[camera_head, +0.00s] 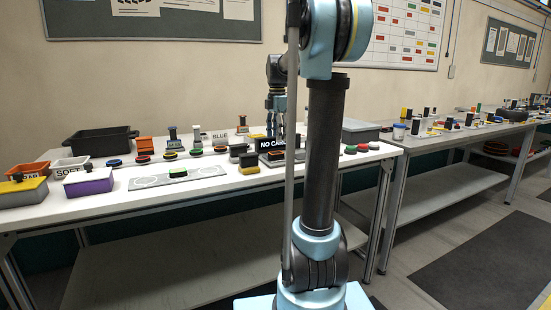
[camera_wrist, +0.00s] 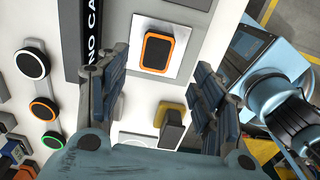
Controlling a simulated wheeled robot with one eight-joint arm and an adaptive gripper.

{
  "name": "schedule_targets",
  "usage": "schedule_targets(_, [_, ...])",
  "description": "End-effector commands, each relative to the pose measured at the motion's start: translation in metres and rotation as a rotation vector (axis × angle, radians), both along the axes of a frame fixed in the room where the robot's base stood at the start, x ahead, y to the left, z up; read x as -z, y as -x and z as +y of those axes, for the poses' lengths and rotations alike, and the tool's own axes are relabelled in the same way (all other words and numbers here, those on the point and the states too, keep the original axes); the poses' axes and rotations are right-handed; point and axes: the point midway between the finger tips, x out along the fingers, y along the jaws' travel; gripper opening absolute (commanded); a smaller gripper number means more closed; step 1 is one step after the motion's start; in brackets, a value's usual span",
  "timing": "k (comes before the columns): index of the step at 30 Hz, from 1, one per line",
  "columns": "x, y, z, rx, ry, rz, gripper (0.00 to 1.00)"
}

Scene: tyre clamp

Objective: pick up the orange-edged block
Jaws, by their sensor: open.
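The orange-edged block (camera_wrist: 157,50) is a rounded rectangle with a dark top and an orange rim. In the wrist view it lies on a pale square plate (camera_wrist: 183,66) at upper middle. My gripper (camera_wrist: 162,68) is open and empty, with its blue-grey fingers to the left and right of the block in the picture. The height gap between fingertips and block is hard to judge. In the head view my gripper (camera_head: 276,112) points down over the bench behind the "NO CA..." sign (camera_head: 274,145), and I cannot make out the block there.
The dark sign (camera_wrist: 91,40) stands left of the block in the wrist view. A yellow-and-dark block (camera_wrist: 172,122) sits close below it. Round pucks (camera_wrist: 33,62), one orange-edged (camera_wrist: 42,108), lie farther left. The white bench (camera_head: 225,185) also holds bins and a black tray (camera_head: 98,142).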

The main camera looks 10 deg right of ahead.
Motion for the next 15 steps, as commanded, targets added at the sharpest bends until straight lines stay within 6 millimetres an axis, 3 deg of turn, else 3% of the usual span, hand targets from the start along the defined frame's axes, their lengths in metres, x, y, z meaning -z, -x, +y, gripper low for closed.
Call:
schedule_targets(11, [0.029, -0.001, 0.001, 0.000, 0.000, 0.000, 0.61])
schedule_targets(15, [0.048, -0.005, 0.003, 0.000, 0.000, 0.000, 0.61])
